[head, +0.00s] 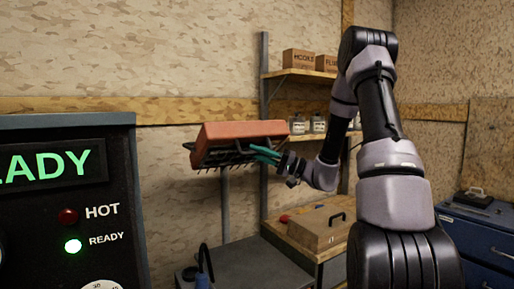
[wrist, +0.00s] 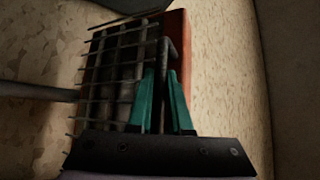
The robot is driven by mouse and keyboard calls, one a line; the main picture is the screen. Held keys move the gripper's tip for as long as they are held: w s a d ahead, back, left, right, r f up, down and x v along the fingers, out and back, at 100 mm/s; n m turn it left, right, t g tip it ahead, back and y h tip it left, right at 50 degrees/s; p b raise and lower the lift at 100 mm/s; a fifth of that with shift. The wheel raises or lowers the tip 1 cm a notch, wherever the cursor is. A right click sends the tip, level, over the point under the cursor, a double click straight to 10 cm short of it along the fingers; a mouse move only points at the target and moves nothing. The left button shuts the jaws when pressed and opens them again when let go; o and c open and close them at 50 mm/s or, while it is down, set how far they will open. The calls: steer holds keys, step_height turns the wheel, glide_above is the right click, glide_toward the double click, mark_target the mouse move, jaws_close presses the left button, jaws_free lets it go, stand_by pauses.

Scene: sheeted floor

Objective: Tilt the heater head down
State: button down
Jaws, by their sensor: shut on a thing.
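The heater head (head: 235,133) is an orange-red box with a dark wire grille on its underside. It sits on a grey post, roughly level with a slight tilt. My gripper (head: 266,153) is at its right end, with teal fingers reaching to it. In the wrist view the heater head (wrist: 178,50) shows its grille side and orange edge. My gripper (wrist: 164,105) there has its two teal fingers closed on a dark bar-like handle (wrist: 168,52) at the head's edge. The exact contact at the fingertips is dim.
A control panel (head: 68,190) with a lit green READY lamp stands at the left front. Shelves with boxes (head: 298,59) and jars are behind. A tan case (head: 318,224) lies on a bench below. A blue cabinet (head: 480,235) is at right. A grey surface (head: 240,262) is under the head.

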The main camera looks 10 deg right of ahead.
steer(key=shift+f, duration=0.35)
steer(key=c, duration=0.8)
jaws_free()
steer(key=shift+w, duration=0.1)
steer(key=shift+c, duration=0.2)
steer(key=shift+d, duration=0.1)
steer(key=v, duration=1)
steer(key=shift+d+f, duration=0.15)
steer(key=shift+d, duration=0.15)
